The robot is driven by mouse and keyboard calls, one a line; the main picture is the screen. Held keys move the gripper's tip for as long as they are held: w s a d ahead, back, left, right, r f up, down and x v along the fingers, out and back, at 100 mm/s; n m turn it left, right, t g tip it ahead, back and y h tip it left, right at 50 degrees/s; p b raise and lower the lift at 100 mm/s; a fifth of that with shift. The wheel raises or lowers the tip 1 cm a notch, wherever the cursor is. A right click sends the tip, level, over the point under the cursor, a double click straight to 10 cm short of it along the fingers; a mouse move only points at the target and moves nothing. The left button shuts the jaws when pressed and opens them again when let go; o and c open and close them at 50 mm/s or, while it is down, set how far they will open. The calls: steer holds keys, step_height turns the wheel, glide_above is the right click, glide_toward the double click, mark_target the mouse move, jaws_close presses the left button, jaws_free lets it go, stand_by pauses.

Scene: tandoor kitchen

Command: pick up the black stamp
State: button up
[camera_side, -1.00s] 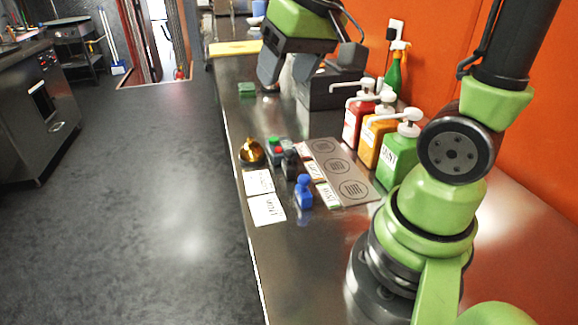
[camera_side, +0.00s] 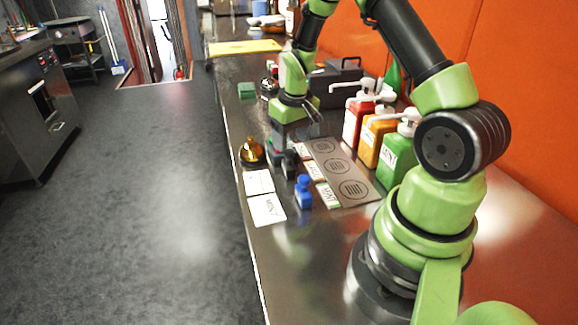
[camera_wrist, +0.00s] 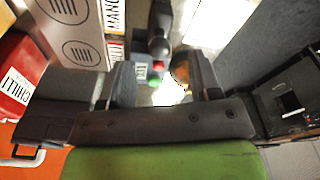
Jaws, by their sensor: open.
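The black stamp (camera_side: 290,164) stands upright on the steel counter in the side view, just below my gripper and partly hidden by it. In the wrist view the black stamp (camera_wrist: 159,32) shows its dark round knob, beyond the fingertips and near the top of the picture. My gripper (camera_side: 291,145) is open and points down over the counter. In the wrist view the space between its fingers (camera_wrist: 163,78) has a small box with red and green knobs (camera_wrist: 156,67) below it; the stamp is not between the fingers.
A brass bell (camera_side: 252,151) stands left of the box. A blue stamp (camera_side: 304,191) stands nearer the camera. White cards (camera_side: 267,209) lie along the counter edge. A grey plate with printed circles (camera_side: 352,187) and red, orange and green pump bottles (camera_side: 397,160) are to the right.

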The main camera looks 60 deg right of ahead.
mark_target(289, 150)
steer(key=f, duration=0.3)
steer(key=w+f, duration=0.1)
steer(key=f, duration=0.1)
steer(key=shift+d, duration=0.25)
steer(key=shift+c, duration=0.5)
steer(key=c, duration=0.9)
